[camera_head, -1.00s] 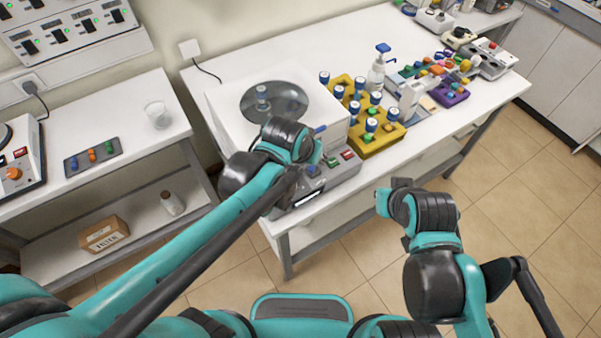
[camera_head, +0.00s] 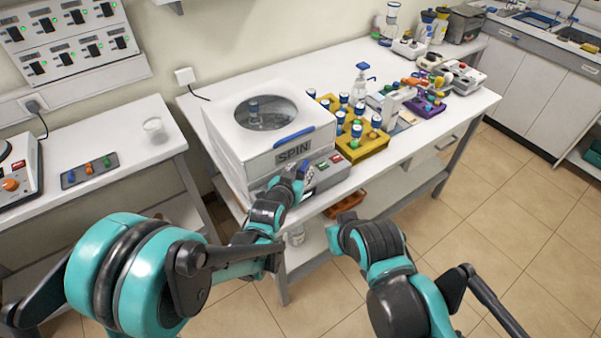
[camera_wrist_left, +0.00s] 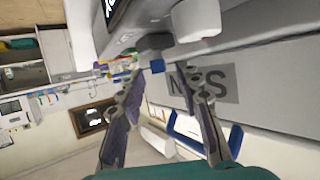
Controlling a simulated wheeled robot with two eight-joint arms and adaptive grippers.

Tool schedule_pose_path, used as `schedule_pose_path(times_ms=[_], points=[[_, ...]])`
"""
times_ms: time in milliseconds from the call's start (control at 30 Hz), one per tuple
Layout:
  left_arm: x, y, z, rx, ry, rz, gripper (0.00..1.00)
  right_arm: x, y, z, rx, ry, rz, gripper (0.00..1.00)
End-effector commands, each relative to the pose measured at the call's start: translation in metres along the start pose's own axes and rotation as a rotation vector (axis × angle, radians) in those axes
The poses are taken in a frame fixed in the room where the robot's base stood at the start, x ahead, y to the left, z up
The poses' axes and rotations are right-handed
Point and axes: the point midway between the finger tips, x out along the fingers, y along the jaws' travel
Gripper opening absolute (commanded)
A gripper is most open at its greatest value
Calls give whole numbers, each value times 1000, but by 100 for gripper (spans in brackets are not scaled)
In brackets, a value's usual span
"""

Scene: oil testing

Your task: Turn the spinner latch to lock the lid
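The white spinner (camera_head: 225,135) stands at the left end of the table, with a grey SPIN label (camera_head: 293,153) on its front. Its lid (camera_head: 228,110) looks down, with a round dark window and a blue handle (camera_head: 294,138). The handle also shows in the left wrist view (camera_wrist_left: 188,132). My left gripper (camera_wrist_left: 166,78) is open and empty, its fingers spread before the front face near the label. A small blue piece (camera_wrist_left: 157,67), perhaps the latch, shows between and beyond the fingertips; I cannot tell if they touch it. My right gripper (camera_head: 338,234) hangs off the table's front; its fingers are unclear.
Red and green buttons (camera_head: 330,161) sit on the spinner's front panel. A yellow rack (camera_head: 362,150) with blue-capped vials stands right of the spinner. A bottle (camera_head: 361,85) and a purple tray (camera_head: 432,107) lie farther right. The floor in front is clear.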

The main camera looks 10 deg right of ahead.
Motion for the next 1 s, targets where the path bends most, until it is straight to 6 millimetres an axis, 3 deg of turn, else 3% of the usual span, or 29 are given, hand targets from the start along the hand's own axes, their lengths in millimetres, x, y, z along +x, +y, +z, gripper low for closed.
schedule_pose_path(times_ms=[133,400,533,567,1000], points=[[12,0,0,0,0,0,34,3,0,2,0,0,0,0],[13,0,0,0,-1,0,34,2,0,2,0,0,0,0],[13,0,0,-1,-1,0,3,2,0,2,0,0,0,0],[13,0,0,-1,-1,0,0,2,0,2,0,0,0,0],[13,-1,0,9,-1,29,0,4,0,3,0,0,0,0]])
